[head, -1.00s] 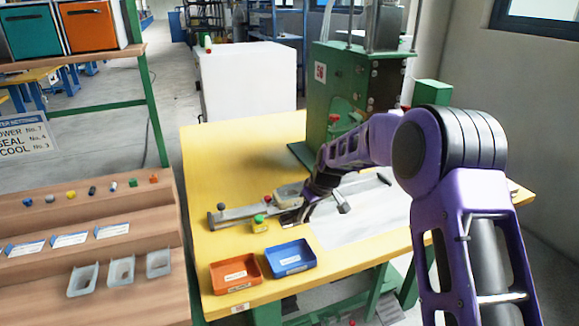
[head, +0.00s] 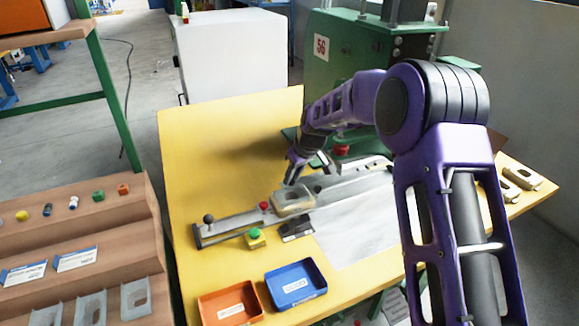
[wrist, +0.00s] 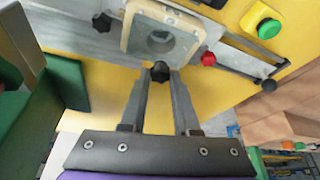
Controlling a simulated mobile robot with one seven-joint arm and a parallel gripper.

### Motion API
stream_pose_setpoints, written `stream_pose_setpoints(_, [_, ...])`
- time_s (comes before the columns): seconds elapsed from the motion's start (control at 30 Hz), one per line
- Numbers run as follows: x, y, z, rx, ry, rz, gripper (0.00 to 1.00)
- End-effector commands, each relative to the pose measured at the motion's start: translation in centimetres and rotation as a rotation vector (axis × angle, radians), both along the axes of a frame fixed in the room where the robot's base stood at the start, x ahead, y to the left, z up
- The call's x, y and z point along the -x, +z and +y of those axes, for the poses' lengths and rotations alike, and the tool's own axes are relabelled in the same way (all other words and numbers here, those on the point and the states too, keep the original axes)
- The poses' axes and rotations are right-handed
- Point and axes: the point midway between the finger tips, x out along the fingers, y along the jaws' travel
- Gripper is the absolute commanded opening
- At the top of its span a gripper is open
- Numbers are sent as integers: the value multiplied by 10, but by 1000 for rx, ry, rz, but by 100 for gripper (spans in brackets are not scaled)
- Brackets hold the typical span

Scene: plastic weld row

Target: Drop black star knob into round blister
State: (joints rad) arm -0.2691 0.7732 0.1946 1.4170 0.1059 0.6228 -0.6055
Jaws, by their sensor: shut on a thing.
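My gripper (wrist: 160,76) is shut on the black star knob (wrist: 160,71), which sits between the fingertips in the wrist view. In the head view my gripper (head: 309,178) hangs above the fixture; the knob is too small to make out there. The round blister (wrist: 158,42) is a clear round cavity set in a pale, cream-edged holder (wrist: 132,34). In the wrist view the knob appears just short of the cavity's near edge; its height above it is hard to tell. The holder also shows in the head view (head: 293,203), on a metal slide.
A red knob (head: 264,206), a green button on a yellow box (head: 255,238) and a black ball handle (head: 208,218) are near the slide. Orange (head: 230,304) and blue (head: 296,284) bins stand at the front. The green press (head: 350,70) rises behind.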

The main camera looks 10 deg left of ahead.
Motion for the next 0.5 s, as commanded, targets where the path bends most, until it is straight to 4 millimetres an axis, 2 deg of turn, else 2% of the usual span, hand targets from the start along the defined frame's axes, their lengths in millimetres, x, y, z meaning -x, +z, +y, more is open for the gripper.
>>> stream_pose_setpoints(0.27, [0, -8, 0, 0, 0, 1, 0])
stream_pose_setpoints(0.5, [0, -27, 0, 0, 0, 1, 0])
